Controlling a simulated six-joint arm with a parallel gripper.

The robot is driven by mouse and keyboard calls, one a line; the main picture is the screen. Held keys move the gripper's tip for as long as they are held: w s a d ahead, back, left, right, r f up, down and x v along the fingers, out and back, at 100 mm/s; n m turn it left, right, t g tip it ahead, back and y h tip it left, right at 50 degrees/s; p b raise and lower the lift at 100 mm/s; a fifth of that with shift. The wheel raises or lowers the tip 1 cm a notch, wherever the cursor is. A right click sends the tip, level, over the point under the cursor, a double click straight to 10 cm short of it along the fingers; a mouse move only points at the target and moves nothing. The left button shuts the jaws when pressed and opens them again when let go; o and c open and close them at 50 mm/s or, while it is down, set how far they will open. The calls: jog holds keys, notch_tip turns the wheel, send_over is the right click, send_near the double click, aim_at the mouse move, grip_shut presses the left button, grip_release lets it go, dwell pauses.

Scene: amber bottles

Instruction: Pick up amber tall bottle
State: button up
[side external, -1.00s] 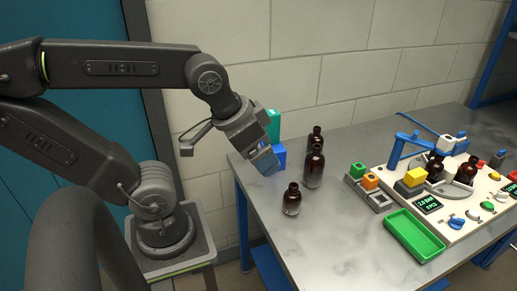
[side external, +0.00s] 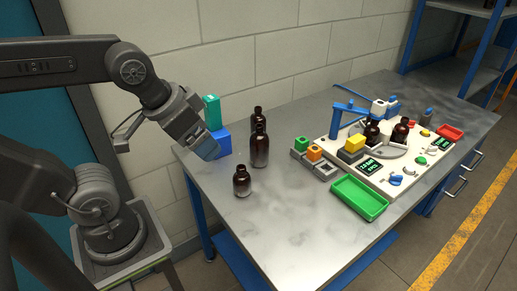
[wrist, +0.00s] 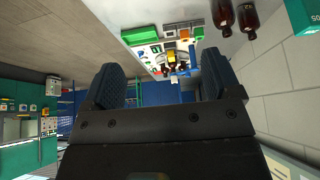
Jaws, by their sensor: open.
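In the side external view, the tall amber bottle (side external: 260,149) stands upright on the grey table, the tallest of a loose group of three. A second amber bottle (side external: 257,118) is partly hidden behind it, and a shorter one (side external: 242,183) stands in front. My gripper (side external: 207,149) is left of the tall bottle, apart from it, tilted down in front of a blue box. In the wrist view, my two dark fingers (wrist: 160,80) are spread with nothing between them. Two amber bottles (wrist: 222,17) (wrist: 247,18) show at the top right; which ones I cannot tell.
A blue box (side external: 217,140) and a green box (side external: 211,110) are close behind my gripper. Right of the bottles are small blocks in grey holders (side external: 315,165), a green tray (side external: 358,197) and a white panel (side external: 405,178) with more amber bottles. The table's front is clear.

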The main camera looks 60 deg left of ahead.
jog(key=shift+o, duration=0.8)
jog(key=n+g+y, duration=0.4)
jog(key=n, duration=1.1)
send_over(260, 134)
jog(key=s+d, duration=0.1)
jog(key=d, duration=0.3)
notch_tip(260, 134, down, 8)
jog(key=r, duration=0.1)
jog(key=x, duration=1.4)
jog(key=shift+s+a+f, duration=0.1)
jog(key=shift+s+a, duration=0.05)
jog(key=c, duration=1.3)
